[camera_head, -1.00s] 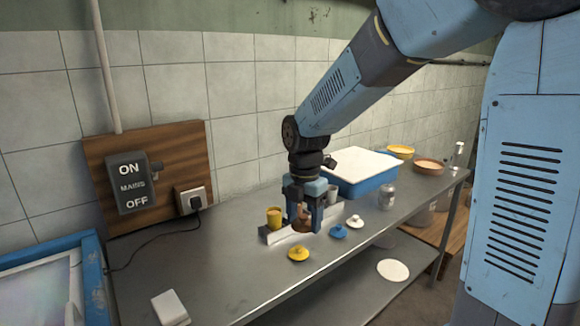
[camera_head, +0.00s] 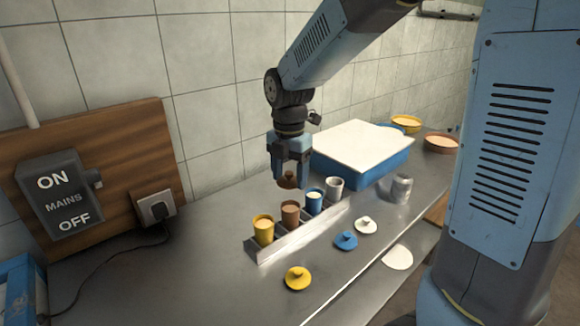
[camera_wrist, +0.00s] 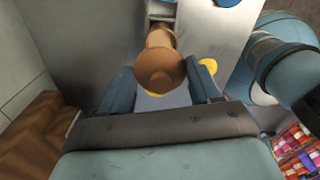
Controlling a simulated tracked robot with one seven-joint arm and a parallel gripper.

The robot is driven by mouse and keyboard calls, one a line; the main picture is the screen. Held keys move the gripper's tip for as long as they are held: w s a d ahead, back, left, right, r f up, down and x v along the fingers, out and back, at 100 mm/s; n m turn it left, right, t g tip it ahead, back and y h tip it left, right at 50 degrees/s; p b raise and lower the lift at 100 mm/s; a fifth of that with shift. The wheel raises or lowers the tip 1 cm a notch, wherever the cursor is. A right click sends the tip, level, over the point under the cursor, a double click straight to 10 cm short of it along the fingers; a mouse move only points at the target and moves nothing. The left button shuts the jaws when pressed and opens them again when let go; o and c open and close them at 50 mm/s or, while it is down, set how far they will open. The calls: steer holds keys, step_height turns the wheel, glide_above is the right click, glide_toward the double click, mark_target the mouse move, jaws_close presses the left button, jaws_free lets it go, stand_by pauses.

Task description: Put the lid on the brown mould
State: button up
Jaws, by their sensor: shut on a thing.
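My gripper (camera_head: 290,178) is shut on a round brown lid (camera_head: 288,181). The lid also shows between the fingers in the wrist view (camera_wrist: 160,72). The brown mould (camera_head: 290,214) is an open cup standing upright in a metal rack (camera_head: 262,249), between a yellow mould (camera_head: 263,230) and a blue mould (camera_head: 314,202). In the head view the lid hangs above the brown mould's rim, with a gap between them. In the wrist view the lid partly covers a brown cup-like shape (camera_wrist: 160,38). I cannot tell exactly how well the lid is centred.
A white mould (camera_head: 334,190) stands at the rack's far end. Yellow (camera_head: 298,279), blue (camera_head: 346,240) and white (camera_head: 365,225) lids lie on the metal table in front. A blue tub (camera_head: 364,165) stands behind to the right. A metal jar (camera_head: 401,188) stands beyond.

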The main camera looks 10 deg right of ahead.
step_height(320, 180, down, 6)
stand_by(0.7)
steer(key=shift+d+f, duration=0.15)
steer(key=shift+f, duration=0.05)
stand_by(2.3)
steer(key=o, duration=1.2)
steer(key=shift+r, duration=0.15)
steer(key=shift+r, duration=3.35)
steer(key=shift+c, duration=0.2)
jaws_close()
